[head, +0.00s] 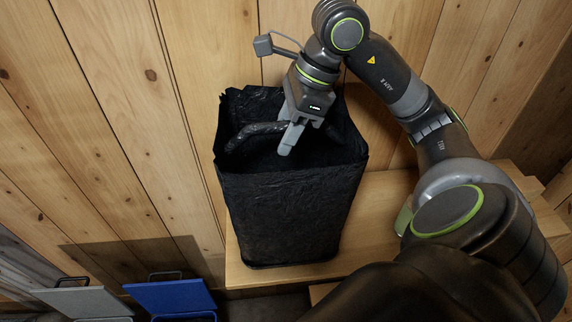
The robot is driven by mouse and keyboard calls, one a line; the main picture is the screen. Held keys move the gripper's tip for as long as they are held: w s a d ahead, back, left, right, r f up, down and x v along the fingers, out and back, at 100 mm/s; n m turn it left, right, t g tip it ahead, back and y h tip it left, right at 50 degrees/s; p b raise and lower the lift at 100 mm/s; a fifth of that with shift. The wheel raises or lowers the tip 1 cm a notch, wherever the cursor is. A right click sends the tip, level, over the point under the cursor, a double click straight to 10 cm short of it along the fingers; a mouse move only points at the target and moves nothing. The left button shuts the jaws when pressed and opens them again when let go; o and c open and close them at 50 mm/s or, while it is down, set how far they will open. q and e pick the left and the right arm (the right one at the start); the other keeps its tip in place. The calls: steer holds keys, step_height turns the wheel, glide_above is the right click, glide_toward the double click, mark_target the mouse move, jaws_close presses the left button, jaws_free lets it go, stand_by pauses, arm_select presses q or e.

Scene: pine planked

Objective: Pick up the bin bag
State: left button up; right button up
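The black bin bag (292,205) stands upright and open-topped on a wooden bench, against the plank wall. A dark loop or handle (255,131) runs across its opening. My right gripper (288,140) reaches down into the mouth of the bag, with its grey fingers at the dark loop. The fingers look close together, and the loop passes behind or between them; I cannot tell whether they hold it. My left gripper is not in view.
The wooden bench (385,215) has bare room to the right of the bag. A blue lidded bin (170,297) and a grey lidded bin (82,302) stand at the lower left. The plank wall (120,110) rises close behind the bag.

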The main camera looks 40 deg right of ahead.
jaws_close()
